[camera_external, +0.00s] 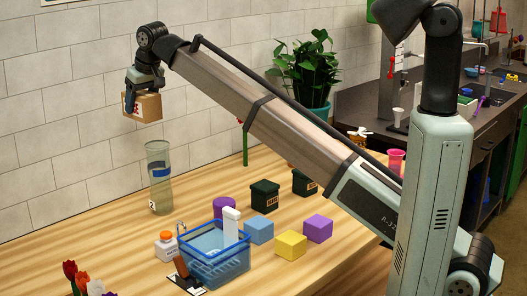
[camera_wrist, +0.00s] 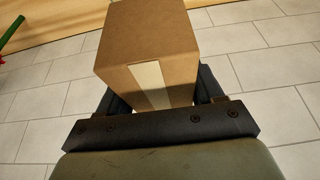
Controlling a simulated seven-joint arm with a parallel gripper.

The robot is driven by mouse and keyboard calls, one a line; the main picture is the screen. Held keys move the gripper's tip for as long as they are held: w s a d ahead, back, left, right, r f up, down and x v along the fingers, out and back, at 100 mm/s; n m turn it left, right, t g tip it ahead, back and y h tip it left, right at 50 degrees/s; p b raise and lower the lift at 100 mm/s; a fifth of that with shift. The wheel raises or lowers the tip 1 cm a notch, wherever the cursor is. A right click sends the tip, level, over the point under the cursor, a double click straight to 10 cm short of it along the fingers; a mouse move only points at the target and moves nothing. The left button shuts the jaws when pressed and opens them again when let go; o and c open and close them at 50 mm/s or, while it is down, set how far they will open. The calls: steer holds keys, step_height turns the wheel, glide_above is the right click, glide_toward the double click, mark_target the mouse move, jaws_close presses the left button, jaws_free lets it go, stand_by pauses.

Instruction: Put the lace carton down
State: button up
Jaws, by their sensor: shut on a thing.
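The lace carton (camera_external: 146,107) is a small brown cardboard box with a dark and red mark on one side. In the wrist view the carton (camera_wrist: 146,45) shows a pale tape strip and fills the upper middle. My gripper (camera_external: 133,92) is shut on it and holds it high above the far left part of the table. In the wrist view my gripper (camera_wrist: 155,100) has a finger on each side of the carton; the fingertips are partly hidden by it.
A tall glass vase (camera_external: 159,190) stands on the wooden table (camera_external: 110,235) below the carton. A blue basket (camera_external: 213,266), coloured cubes such as the yellow one (camera_external: 291,246), dark boxes (camera_external: 265,196) and a white bottle (camera_external: 166,247) stand nearby. Bare table lies left of the vase.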

steer(key=s+a, duration=0.7)
steer(key=s, duration=0.3)
steer(key=s+a, duration=0.8)
steer(key=s, duration=0.2)
steer(key=shift+w+d+f, duration=0.1)
steer(key=shift+d+f, duration=0.05)
steer(key=shift+f, duration=6.95)
steer(key=shift+w+d+f, duration=0.1)
steer(key=shift+f, duration=6.95)
steer(key=shift+f, duration=0.15)
steer(key=o, duration=1.2)
steer(key=v, duration=1.2)
